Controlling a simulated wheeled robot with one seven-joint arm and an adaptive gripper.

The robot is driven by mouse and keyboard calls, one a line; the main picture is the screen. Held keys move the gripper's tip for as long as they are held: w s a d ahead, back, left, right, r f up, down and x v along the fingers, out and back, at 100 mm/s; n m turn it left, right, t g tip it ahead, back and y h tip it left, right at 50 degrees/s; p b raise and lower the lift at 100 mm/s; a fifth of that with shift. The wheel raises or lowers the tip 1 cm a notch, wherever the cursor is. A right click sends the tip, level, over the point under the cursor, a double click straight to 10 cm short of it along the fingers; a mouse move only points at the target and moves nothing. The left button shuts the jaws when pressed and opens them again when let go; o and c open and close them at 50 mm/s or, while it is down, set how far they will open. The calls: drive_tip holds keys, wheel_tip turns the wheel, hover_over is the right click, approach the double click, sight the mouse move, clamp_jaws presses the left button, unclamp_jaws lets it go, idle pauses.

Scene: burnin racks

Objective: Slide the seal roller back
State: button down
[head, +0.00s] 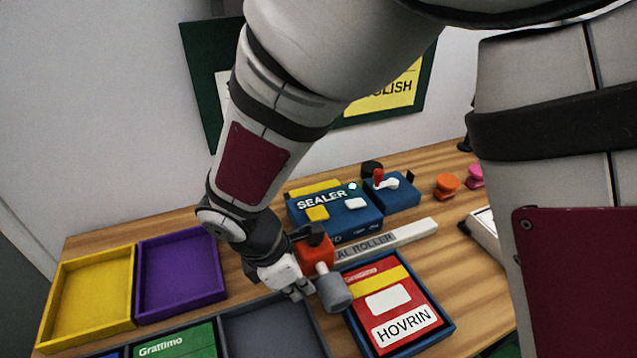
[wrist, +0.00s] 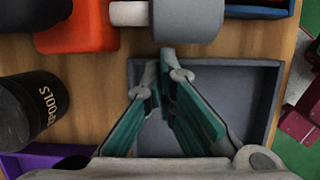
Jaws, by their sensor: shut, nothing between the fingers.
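The seal roller is a red-orange block (head: 317,252) with a grey cylinder (head: 335,292) on a white stub, at the left end of a pale rail (head: 385,242) lettered "…AL ROLLER". In the wrist view the cylinder (wrist: 188,18) is at the top edge, with the block (wrist: 75,30) to its left. My gripper (head: 301,292) is beside the roller, on its left in the head view. In the wrist view my gripper (wrist: 170,62) has its fingertips together just below the cylinder, holding nothing. I cannot tell whether they touch it. My gripper and wrist hide part of the block.
The blue sealer (head: 335,228) stands behind the rail. A red HOVRIN pack (head: 395,300) lies in a blue tray on the right. A grey tray (wrist: 262,100) lies under my gripper. Purple (head: 180,310) and yellow (head: 85,335) trays are left. A black spools container (wrist: 25,110) stands close by.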

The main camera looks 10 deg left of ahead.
drive_tip(key=w+d, duration=0.4)
drive_tip(key=d, duration=0.4)
drive_tip(key=w+d+p, duration=0.1)
drive_tip(key=w+d, duration=0.4)
drive_tip(key=d, duration=0.3)
drive_tip(key=w+d+p, duration=0.1)
drive_tip(key=w+d, duration=0.4)
drive_tip(key=d, duration=0.3)
